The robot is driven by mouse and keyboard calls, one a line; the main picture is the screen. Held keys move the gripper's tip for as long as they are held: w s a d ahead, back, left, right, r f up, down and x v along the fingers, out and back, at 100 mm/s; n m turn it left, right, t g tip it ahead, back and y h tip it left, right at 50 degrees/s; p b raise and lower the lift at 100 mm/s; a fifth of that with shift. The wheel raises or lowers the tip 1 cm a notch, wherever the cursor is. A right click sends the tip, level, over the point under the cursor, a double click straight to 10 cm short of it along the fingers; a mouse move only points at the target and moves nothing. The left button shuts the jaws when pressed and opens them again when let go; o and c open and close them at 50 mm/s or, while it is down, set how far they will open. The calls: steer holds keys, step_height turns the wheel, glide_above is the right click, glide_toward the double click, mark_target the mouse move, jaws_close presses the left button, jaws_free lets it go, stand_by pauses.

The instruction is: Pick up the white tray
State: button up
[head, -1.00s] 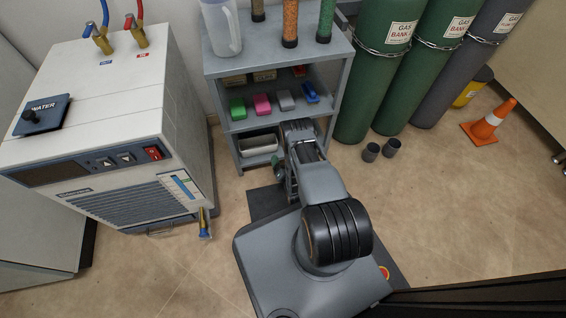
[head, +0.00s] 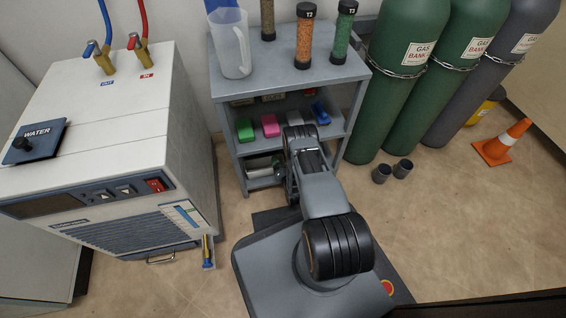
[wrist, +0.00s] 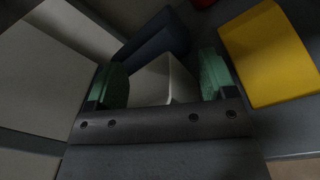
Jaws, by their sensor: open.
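The white tray (head: 258,170) is on the lower shelf of the grey rack, largely hidden by my arm and the shelf above it in the head view. My gripper (wrist: 163,77) has two green fingers, set apart and open. In the wrist view a pale, light-grey block-like thing (wrist: 158,84) shows between and beyond the fingers; I cannot tell whether it is part of the tray. No contact with the fingers is clear. In the head view my arm reaches into the front of the rack at the lower shelf, and the fingertips are hard to make out.
A yellow box (wrist: 270,55) and a dark blue thing (wrist: 155,45) lie close to my gripper. The rack's middle shelf holds green (head: 245,128), pink (head: 270,125) and blue (head: 320,112) items. A white chiller (head: 110,150) stands left; gas cylinders (head: 405,80) stand right.

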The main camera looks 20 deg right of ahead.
steer(key=shift+f, duration=0.1)
steer(key=c, duration=1.2)
steer(key=shift+s, duration=0.1)
